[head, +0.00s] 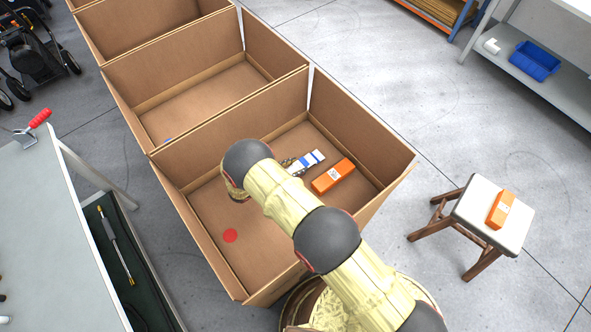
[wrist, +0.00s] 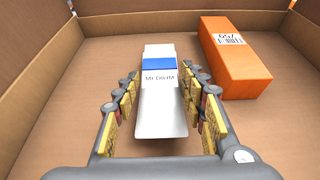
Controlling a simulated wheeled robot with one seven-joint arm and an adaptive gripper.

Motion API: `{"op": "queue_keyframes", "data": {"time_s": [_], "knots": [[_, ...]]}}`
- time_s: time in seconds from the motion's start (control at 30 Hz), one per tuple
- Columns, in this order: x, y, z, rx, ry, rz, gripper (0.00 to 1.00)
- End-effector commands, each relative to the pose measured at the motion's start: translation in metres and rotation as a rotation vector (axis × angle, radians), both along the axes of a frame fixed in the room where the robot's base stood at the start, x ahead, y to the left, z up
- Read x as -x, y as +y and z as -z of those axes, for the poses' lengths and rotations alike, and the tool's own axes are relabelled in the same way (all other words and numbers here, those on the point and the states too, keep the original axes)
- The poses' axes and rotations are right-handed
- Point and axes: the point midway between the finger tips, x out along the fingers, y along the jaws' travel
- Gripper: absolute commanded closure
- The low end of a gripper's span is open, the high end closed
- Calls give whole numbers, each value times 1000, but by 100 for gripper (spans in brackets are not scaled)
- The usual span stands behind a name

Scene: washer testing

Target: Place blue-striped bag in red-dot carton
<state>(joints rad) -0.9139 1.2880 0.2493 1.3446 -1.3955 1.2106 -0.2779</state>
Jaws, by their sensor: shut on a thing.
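The blue-striped bag (head: 313,158) is white with a blue band and is inside the nearest open carton (head: 360,120). A red dot (head: 230,236) marks that carton's floor. My gripper (head: 293,163) reaches down into the carton and is shut on the bag. In the wrist view the bag (wrist: 162,90) lies lengthwise between the fingers of my gripper (wrist: 162,95), with the word MEDIUM readable. I cannot tell whether the bag touches the floor. My arm hides part of the carton.
An orange box (head: 333,176) lies in the same carton, right of the bag; the wrist view also shows it (wrist: 236,58). More open cartons (head: 190,85) stand behind. A stool (head: 483,222) with another orange box (head: 500,209) stands right. A table (head: 45,230) stands left.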

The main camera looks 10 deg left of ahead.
Motion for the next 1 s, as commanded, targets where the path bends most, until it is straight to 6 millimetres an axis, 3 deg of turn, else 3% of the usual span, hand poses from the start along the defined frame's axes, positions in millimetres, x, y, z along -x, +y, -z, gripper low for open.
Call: {"op": "queue_keyframes", "data": {"time_s": [0.1, 0.47, 0.5, 0.8, 1.0], "knots": [[0, 0, 13, 0, -2, -1, 88], [0, 0, 15, -1, -1, -1, 88], [0, 0, 15, 0, 0, -1, 57], [0, 0, 14, -1, -1, -1, 40], [0, 0, 15, -1, -1, -1, 40]]}}
